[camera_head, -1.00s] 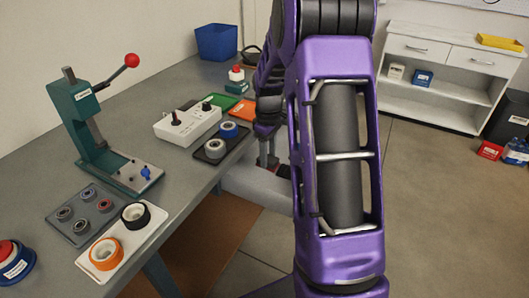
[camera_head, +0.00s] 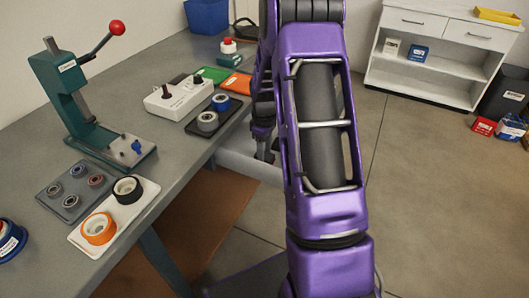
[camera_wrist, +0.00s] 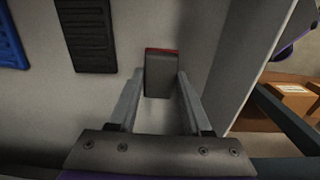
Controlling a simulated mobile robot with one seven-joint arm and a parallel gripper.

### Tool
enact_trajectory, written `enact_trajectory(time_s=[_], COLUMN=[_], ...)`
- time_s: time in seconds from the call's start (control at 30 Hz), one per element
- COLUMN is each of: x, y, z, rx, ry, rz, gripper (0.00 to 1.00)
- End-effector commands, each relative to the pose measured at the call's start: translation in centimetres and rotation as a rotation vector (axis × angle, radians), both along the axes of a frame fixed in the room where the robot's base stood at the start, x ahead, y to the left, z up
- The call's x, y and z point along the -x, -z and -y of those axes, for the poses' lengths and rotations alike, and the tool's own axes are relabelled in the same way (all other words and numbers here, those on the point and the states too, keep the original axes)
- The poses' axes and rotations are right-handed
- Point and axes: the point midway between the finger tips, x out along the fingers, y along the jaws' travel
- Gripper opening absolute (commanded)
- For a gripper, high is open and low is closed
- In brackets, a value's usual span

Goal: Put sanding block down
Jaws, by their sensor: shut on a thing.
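In the wrist view the sanding block (camera_wrist: 161,75) is a small dark grey block with a red far edge. My gripper (camera_wrist: 161,80) has a finger on each side of it and is shut on it. The block is over or against a light grey surface (camera_wrist: 35,115); I cannot tell whether it touches. In the head view my gripper (camera_head: 265,152) is just off the bench's right edge, partly hidden by my arm. The block cannot be made out there.
A black ribbed piece (camera_wrist: 85,35) and a blue piece (camera_wrist: 10,42) lie left of the block. Cardboard boxes (camera_wrist: 290,98) are to the right. The bench (camera_head: 165,165) holds a green press (camera_head: 65,95), a white switch box (camera_head: 180,97) and trays of rings.

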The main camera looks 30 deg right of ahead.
Motion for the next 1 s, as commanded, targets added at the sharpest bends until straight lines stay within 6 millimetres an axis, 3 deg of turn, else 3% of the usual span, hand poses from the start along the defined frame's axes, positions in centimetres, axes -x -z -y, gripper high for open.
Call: enact_trajectory(time_s=[0.17,0.2,0.33,0.73,1.0], x=[0.0,0.0,0.0,0.0,-0.1], y=[0.4,0.3,0.3,-0.5,-5.8], z=[0.0,0.0,0.0,0.0,0.0], rx=[0.000,0.000,0.000,0.001,0.002], ry=[0.000,0.000,0.000,0.000,0.000], rz=[0.000,0.000,0.000,0.001,0.004], gripper=[0.00,0.54,0.78,0.79,0.79])
